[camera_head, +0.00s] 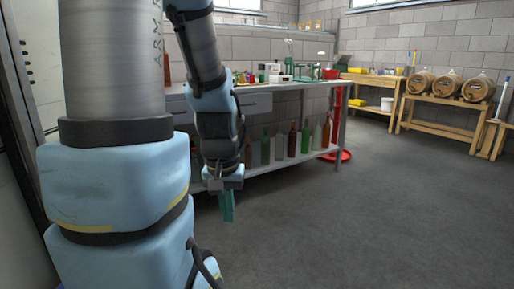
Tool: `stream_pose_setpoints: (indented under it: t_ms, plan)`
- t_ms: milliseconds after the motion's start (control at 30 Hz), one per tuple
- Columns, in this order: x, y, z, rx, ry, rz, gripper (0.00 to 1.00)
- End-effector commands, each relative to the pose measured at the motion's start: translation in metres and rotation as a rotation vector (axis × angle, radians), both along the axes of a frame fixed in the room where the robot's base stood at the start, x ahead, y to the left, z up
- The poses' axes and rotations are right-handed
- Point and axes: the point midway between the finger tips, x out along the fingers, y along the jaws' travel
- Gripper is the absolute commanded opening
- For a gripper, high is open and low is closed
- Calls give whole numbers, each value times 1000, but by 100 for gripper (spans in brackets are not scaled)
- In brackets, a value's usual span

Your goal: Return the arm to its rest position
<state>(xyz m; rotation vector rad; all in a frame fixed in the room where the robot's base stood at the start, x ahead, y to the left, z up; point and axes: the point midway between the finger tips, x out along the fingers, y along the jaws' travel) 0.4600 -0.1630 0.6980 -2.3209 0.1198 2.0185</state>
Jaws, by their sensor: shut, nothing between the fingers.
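My arm hangs down in the left part of the head view. Its light blue links and dark wrist end in my gripper (228,212), which points down. The gripper's green fingers are together, with nothing seen between them. It hangs in front of the near end of a grey metal workbench (285,169), over the dark floor. My large arm links in the foreground hide part of the bench and the left side of the room.
Several bottles stand on the bench's lower shelf, including a brown bottle (292,139). A red stand (337,125) is at the bench's far end. Several barrels, one being a wooden barrel (420,83), lie on a wooden rack (437,129). The grey floor (380,215) to the right is clear.

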Motion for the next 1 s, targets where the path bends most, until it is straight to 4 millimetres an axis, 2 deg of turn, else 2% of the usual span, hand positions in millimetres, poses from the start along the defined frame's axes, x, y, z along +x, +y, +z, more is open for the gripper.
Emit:
stream_pose_setpoints:
  t_ms: [33,500,600,700,800,1000]
  plan:
    - [0,0,34,0,0,0,0]
    - [0,0,182,0,0,1,0]
    - [0,0,208,0,0,1,0]
    - [0,0,227,0,0,0,0]
    - [0,0,238,0,0,0,0]
    - [0,0,240,0,0,1,0]
